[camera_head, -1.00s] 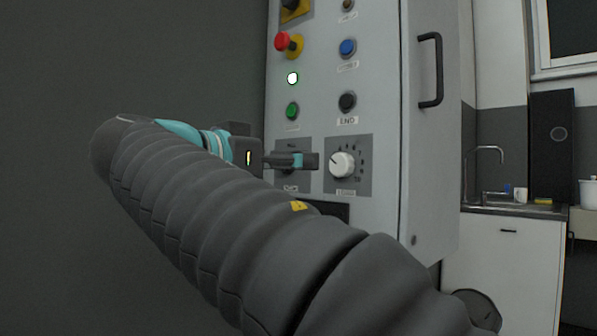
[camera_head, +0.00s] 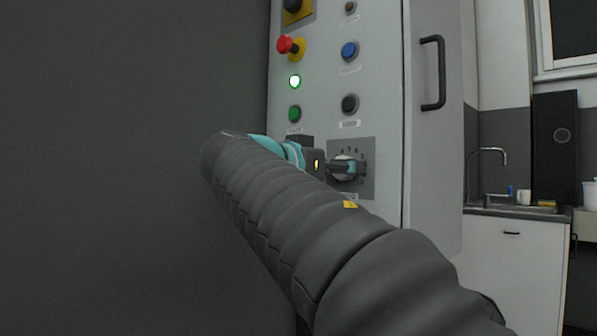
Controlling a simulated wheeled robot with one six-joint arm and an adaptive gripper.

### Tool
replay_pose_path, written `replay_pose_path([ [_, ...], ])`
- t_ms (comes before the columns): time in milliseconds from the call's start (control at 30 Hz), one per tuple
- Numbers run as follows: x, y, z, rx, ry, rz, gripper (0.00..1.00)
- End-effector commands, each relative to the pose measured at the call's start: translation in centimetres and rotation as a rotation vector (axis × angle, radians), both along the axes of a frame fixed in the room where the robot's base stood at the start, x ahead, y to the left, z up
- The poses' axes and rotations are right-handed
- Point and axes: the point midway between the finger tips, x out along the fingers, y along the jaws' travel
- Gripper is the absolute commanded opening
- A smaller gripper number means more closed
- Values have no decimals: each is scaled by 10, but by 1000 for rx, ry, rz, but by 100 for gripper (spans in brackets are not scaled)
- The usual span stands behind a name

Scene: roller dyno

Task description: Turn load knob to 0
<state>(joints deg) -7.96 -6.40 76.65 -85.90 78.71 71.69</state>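The load knob (camera_head: 343,175) is a white dial on a grey numbered plate (camera_head: 369,146), low on the grey control cabinet. My gripper (camera_head: 354,167) is in front of the knob and covers much of it. The fingers overlap the knob in this view. I cannot tell whether they touch it or how far apart they are. The knob's pointer is hidden, and only some numbers at the top and right of the plate show.
Above the knob are a black button (camera_head: 350,104), a blue button (camera_head: 349,50), a green button (camera_head: 295,113), a lit green lamp (camera_head: 295,82) and a red emergency stop (camera_head: 285,44). A black door handle (camera_head: 433,72) sticks out at right. A sink (camera_head: 510,208) stands beyond.

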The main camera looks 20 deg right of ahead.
Motion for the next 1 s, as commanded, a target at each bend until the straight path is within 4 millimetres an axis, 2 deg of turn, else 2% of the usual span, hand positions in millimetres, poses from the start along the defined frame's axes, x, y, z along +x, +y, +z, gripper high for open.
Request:
replay_pose_path([
  [167, 0, 0, 0, 0, 0, 0, 70],
  [400, 0, 0, 0, 0, 0, 0, 10],
  [733, 1, 2, 0, -11, 27, 3, 10],
  [1000, 2, 1, 1, -62, 166, 4, 10],
])
